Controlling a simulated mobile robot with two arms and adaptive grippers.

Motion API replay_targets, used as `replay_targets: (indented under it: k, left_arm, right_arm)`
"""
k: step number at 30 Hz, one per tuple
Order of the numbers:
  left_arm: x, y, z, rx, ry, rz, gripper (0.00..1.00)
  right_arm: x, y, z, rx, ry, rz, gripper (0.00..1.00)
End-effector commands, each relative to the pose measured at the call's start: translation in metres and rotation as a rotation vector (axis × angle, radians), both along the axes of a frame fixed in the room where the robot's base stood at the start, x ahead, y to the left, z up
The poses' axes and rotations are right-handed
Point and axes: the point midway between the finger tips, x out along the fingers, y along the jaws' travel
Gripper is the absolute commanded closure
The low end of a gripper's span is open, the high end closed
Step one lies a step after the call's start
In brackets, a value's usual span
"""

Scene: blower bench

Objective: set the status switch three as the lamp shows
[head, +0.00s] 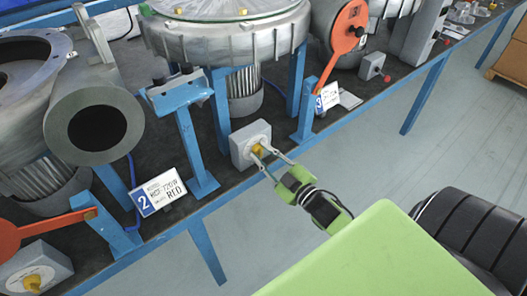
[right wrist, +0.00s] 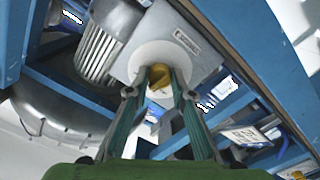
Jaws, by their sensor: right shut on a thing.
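A grey switch box (head: 240,147) with a yellow knob (head: 257,149) sits on the bench near its front edge, between the number 2 and number 3 plates. My right gripper (head: 263,152) is shut on this knob, a finger on each side. In the right wrist view, the knob (right wrist: 160,76) shows between the fingertips, in front of a round white plate (right wrist: 150,54) on the grey box. The fingers partly hide the knob, and I cannot tell which way it points. I cannot make out a lit lamp. My left gripper is not in view.
The number 2 plate (head: 158,193) and number 3 plate (head: 328,96) stand along the bench. Large grey blowers (head: 230,40) and blue supports (head: 192,150) crowd behind the box.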

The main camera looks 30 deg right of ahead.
Motion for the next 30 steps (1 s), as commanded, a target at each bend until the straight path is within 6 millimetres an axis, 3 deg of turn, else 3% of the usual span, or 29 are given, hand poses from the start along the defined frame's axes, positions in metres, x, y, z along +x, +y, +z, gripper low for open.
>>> replay_targets:
  k: [15,30]
  left_arm:
    - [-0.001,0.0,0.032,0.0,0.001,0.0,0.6]
    - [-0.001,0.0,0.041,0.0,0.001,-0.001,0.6]
  right_arm:
    - [0.0,0.001,0.001,0.42,0.036,0.001,0.99]
    - [0.0,0.001,-0.001,0.605,0.05,0.0,0.99]
